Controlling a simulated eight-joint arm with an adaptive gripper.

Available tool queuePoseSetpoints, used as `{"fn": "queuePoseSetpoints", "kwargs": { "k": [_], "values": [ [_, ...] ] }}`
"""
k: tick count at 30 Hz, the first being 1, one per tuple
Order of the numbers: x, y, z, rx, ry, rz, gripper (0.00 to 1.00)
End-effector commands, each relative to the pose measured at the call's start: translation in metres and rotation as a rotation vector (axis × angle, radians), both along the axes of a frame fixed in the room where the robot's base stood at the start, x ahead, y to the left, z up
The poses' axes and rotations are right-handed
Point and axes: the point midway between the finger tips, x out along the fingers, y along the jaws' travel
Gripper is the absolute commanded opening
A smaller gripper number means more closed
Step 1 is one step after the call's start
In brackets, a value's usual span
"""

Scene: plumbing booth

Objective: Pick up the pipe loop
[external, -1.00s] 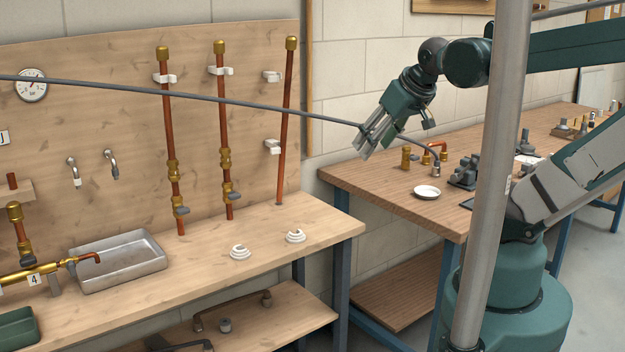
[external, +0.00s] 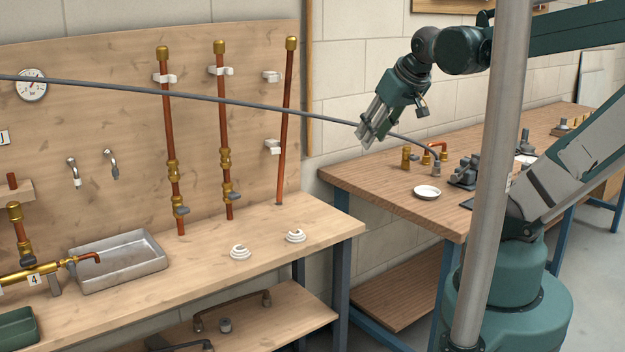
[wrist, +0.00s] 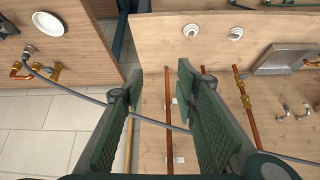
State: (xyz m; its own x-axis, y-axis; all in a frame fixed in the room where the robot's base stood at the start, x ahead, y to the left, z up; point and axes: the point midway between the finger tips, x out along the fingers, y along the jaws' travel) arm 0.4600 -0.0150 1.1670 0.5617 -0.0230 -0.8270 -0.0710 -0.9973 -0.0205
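A bent copper pipe with dark ends (external: 232,308) lies on the lower shelf under the left bench; it looks like the pipe loop, but I cannot be sure. A smaller copper bend on brass fittings (external: 435,150) stands on the right bench and also shows in the wrist view (wrist: 22,68). My gripper (external: 370,133) is in the air near the gap between the benches, far above the shelf. In the wrist view its two green fingers (wrist: 160,75) are apart with nothing held between them.
A grey hose (external: 230,101) crosses the scene and passes close to my fingers. Upright copper pipes (external: 225,130) stand against the board. A metal tray (external: 120,262) and white rings (external: 240,252) sit on the left bench. A white dish (external: 427,192) is on the right bench.

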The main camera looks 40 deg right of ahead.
Motion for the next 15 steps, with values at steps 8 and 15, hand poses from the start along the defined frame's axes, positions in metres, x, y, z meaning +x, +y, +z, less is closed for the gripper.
{"fn": "queuePoseSetpoints", "kwargs": {
  "k": [8,15],
  "values": [
    [0.039,-0.029,0.026,0.034,0.037,-0.116,0.3],
    [0.073,-0.058,0.042,0.063,0.068,-0.22,0.3]
  ]
}}
